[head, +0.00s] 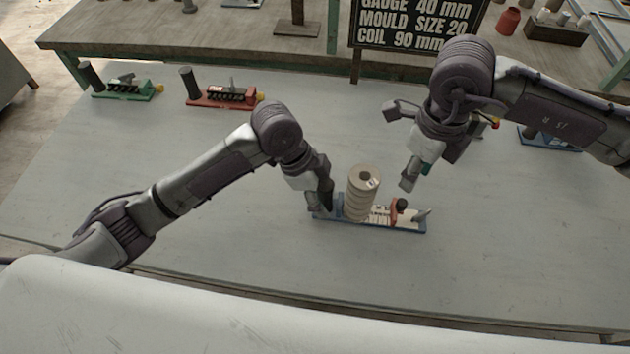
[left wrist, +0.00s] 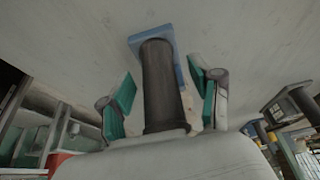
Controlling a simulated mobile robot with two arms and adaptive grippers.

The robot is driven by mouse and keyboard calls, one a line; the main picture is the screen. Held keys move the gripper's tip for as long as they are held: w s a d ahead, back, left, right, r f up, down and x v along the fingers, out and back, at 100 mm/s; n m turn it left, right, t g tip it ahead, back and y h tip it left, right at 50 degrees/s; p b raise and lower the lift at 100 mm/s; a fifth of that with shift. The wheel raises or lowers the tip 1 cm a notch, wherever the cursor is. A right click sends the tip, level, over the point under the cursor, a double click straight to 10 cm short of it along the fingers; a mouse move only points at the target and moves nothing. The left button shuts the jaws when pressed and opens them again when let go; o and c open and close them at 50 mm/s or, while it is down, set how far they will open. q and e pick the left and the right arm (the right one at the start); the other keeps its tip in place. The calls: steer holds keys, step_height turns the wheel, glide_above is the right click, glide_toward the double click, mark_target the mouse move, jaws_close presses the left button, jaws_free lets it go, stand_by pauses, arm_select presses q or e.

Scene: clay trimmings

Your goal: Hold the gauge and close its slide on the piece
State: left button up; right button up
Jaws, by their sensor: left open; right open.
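The gauge has a blue base (head: 412,230) and lies on the table. A beige ridged cylindrical piece (head: 362,194) stands upright on it. The red slide (head: 394,211) with a dark knob (head: 401,203) is right of the piece, and I cannot tell if they touch. My left gripper (head: 320,203) is at the gauge's left end. In the left wrist view, its open teal-padded fingers (left wrist: 160,100) stand on both sides of the dark upright handle (left wrist: 160,85), with gaps visible. My right gripper (head: 402,148) is open and empty, above and behind the slide end.
A green gauge (head: 128,90) and a red gauge (head: 222,97) lie at the back left. Another blue base (head: 550,140) is at the right, partly behind my right arm. A black sign (head: 415,22) stands behind. The table front is clear.

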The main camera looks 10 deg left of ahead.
arm_select(q)
steer(key=shift+d+f, duration=0.2)
steer(key=shift+f, duration=0.3)
